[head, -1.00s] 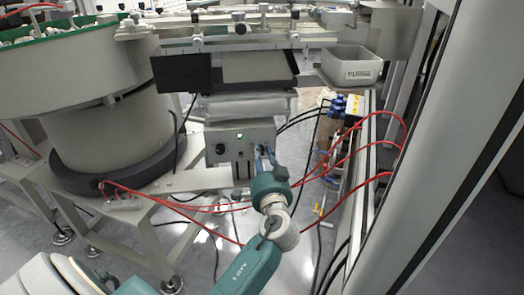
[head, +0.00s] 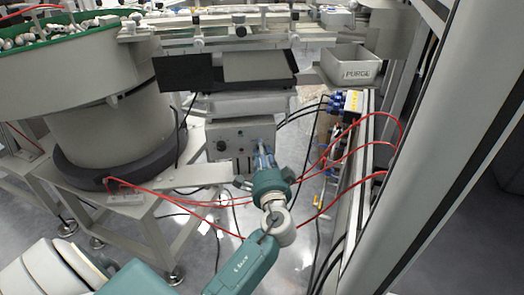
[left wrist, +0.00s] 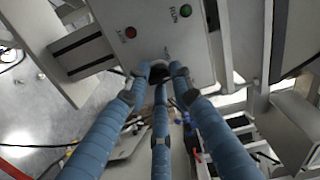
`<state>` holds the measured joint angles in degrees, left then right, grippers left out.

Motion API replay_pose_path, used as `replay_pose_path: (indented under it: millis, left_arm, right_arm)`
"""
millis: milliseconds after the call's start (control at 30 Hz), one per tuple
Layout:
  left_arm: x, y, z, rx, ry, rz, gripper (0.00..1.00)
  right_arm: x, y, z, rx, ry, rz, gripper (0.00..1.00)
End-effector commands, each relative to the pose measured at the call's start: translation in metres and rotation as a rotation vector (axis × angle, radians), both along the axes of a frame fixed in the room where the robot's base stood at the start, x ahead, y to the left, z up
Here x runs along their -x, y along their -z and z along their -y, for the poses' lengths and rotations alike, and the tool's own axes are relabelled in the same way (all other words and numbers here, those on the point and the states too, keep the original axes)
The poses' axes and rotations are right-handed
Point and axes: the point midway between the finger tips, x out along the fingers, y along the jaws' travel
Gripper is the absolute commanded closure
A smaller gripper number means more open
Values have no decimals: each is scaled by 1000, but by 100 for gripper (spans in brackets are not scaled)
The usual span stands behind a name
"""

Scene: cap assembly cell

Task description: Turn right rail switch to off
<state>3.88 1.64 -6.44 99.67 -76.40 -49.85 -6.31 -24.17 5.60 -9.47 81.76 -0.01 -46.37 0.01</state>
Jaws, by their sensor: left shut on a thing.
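A grey control box (head: 230,133) hangs under the rail equipment, with a dark round knob (head: 221,146) on the left of its front. My left gripper (head: 263,148) meets the right part of that front. In the left wrist view its blue fingers (left wrist: 161,72) close around a dark switch knob (left wrist: 157,77) on the light panel (left wrist: 150,40). The fingers hide most of the knob, so its setting cannot be read. A red button (left wrist: 130,33) and a green button (left wrist: 186,11) sit on the panel. My right gripper is not in view.
A feeder bowl (head: 105,130) on a stand is at the left. A grey PURGE bin (head: 350,68) is at the upper right. Red hoses (head: 330,175) loop beside my arm, and a tall frame post (head: 420,180) stands at the right.

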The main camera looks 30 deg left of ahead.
Motion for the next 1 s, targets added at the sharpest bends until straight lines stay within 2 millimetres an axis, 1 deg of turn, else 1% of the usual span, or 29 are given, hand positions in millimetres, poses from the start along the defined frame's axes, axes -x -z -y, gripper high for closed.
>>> replay_pose_path:
  millis: [233, 267, 300, 333, 600, 733, 867, 1000]
  left_arm:
    - [0, 2, 2, 2, 5, -1, 100]
    - [0, 2, 2, 2, 5, -1, 72]
    - [0, 2, 2, 2, 5, -1, 64]
    - [0, 2, 2, 2, 4, -1, 58]
    - [0, 1, 1, 2, 1, -1, 58]
    - [5, 1, 6, 3, 2, -1, 58]
    - [21, 2, 19, 5, 2, -2, 58]
    - [44, 3, 40, 5, 3, -3, 58]
  right_arm:
    - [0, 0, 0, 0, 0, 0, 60]
    - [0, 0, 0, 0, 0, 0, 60]
    - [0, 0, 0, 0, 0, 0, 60]
    - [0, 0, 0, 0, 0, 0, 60]
    - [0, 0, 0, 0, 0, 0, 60]
    - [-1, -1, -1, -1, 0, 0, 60]
    - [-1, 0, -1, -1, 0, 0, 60]
    - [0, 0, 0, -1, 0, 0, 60]
